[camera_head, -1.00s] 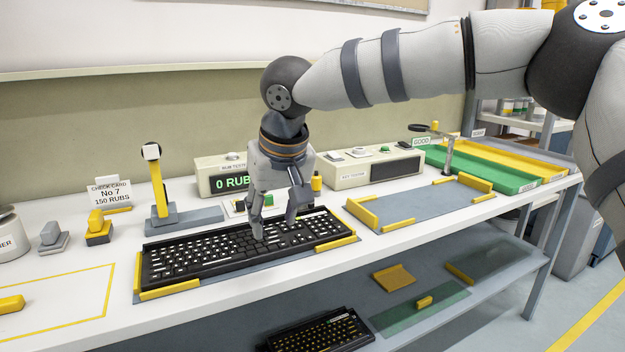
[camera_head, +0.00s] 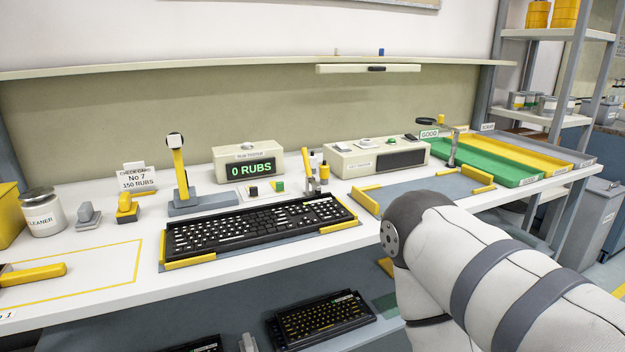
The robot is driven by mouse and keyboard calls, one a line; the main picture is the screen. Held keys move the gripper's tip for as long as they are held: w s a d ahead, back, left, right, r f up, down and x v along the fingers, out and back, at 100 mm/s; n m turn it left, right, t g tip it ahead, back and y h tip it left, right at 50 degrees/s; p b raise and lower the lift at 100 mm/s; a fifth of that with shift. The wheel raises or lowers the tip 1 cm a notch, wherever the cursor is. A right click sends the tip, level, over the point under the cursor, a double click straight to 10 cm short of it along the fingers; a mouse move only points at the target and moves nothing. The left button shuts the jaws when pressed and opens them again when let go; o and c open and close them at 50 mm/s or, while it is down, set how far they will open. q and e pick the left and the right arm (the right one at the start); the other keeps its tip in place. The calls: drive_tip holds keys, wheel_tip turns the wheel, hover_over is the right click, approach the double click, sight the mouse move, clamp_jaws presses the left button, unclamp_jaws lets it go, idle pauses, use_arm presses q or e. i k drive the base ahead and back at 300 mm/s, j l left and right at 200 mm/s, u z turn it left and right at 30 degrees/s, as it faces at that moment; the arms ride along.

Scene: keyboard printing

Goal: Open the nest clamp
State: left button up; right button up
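The black keyboard (camera_head: 258,226) lies flat in the nest, between its yellow corner guides (camera_head: 188,261) on the bench. What looks like the nest clamp (camera_head: 307,166) stands at the keyboard's back edge, right of the rub tester; its yellow-handled lever points up and leans slightly left. A shorter yellow-topped post (camera_head: 324,174) stands just right of it. No gripper is clearly in view. My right arm fills the lower right, bent down, and its gripper is out of sight. My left arm does not show.
The rub tester (camera_head: 248,167) reads 0 RUBS. A tall yellow lever (camera_head: 180,170) stands behind the keyboard's left end. A key tester (camera_head: 376,157) stands behind an empty second nest (camera_head: 425,188). Trays (camera_head: 500,162) lie right. Another keyboard (camera_head: 322,320) sits on the lower shelf.

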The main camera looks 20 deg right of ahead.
sight(314, 182)
drive_tip(key=i+j+z, duration=0.1)
drive_tip(key=z, duration=0.35)
drive_tip(key=i+j+z, duration=0.15)
drive_tip(key=z, duration=0.25)
drive_tip(key=i+j+z, duration=0.1)
drive_tip(key=z, duration=0.35)
drive_tip(key=j+z, duration=0.25)
drive_tip(key=z, duration=0.15)
